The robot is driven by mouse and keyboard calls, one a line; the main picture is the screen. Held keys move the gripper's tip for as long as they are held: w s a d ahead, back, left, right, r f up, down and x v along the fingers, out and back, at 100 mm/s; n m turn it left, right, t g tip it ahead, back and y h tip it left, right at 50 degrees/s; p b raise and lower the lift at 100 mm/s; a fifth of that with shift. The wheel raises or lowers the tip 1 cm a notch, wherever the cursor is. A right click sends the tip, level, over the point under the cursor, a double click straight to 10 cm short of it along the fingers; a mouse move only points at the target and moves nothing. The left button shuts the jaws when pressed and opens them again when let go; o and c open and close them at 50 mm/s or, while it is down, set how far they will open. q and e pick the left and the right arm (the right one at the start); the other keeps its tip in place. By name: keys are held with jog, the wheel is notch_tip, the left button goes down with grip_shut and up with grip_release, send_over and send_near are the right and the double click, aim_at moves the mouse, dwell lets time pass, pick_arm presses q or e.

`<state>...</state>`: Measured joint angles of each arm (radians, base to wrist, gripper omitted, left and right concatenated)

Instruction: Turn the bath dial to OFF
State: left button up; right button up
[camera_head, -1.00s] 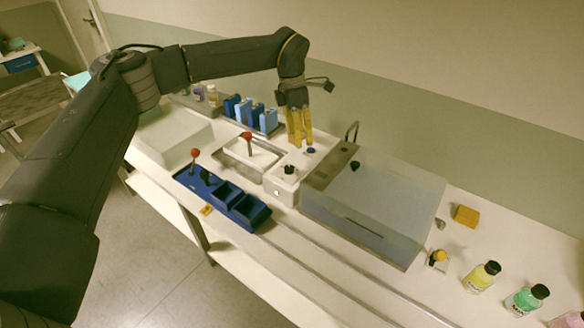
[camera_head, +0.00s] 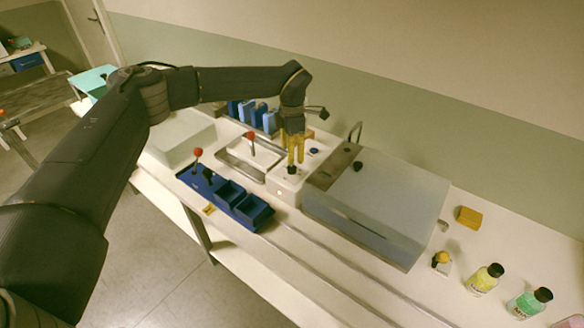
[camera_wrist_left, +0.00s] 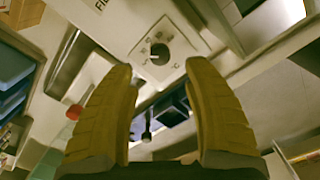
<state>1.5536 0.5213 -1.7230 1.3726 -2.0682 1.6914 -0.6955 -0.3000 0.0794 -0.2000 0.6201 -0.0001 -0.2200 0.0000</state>
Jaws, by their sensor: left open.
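The bath dial is a black round knob (camera_head: 292,169) on a white box (camera_head: 284,187) left of the large covered bath. In the left wrist view the dial (camera_wrist_left: 160,51) shows as a dark knob with a light pointer on a square plate, just beyond my fingertips. Its printed marks are too small to read. My left gripper (camera_head: 296,161), with yellow fingers, points down just over the dial. It is open and empty, one finger at each side of the view (camera_wrist_left: 165,68). Whether the fingertips touch the dial cannot be told. My right gripper is not in view.
The bath (camera_head: 385,205) with a grey cover stands to the right. A blue button (camera_head: 314,150) lies behind the dial. A red-knobbed lever (camera_head: 251,136) and a blue tray (camera_head: 208,188) are to the left. Blue bottles (camera_head: 250,112) stand in a rack behind. Coloured bottles (camera_head: 484,279) stand far right.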

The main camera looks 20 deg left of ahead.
aim_at(292, 168)
pick_arm(q)
jog(key=shift+f, duration=3.55)
grip_shut()
